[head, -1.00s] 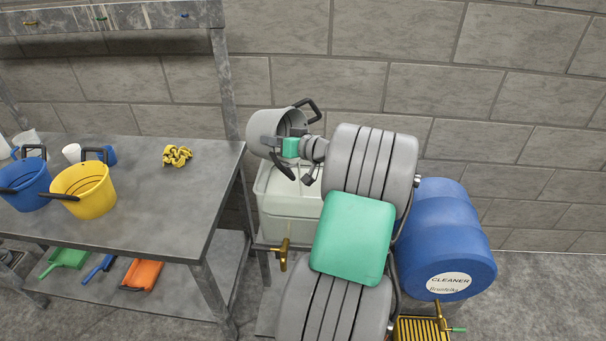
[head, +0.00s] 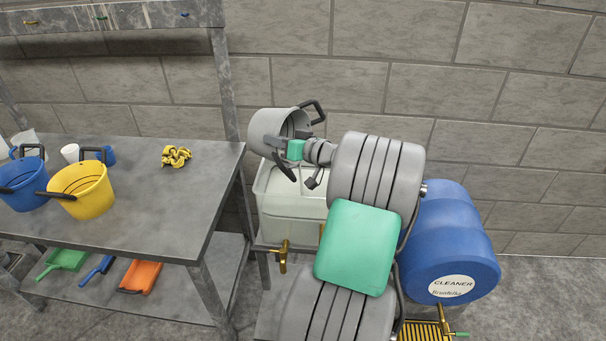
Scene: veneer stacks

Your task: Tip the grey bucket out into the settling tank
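The grey bucket (head: 270,123) is held tilted on its side above the settling tank, its mouth turned toward the right and its black handles at the rim. My gripper (head: 284,148) is at the bucket's rim and appears closed on it; the fingertips are partly hidden. The settling tank (head: 285,217) is a pale, translucent box with a brass tap (head: 283,256) on its front. My arm covers its right part. The bucket's inside shows only in part, and I cannot tell whether anything is in it or pouring out.
Left of the tank is a grey workbench (head: 150,215) with a blue bucket (head: 22,185), a yellow bucket (head: 80,190) and a yellow rope bundle (head: 176,157). A blue cleaner drum (head: 447,245) lies right of my arm. A block wall stands behind.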

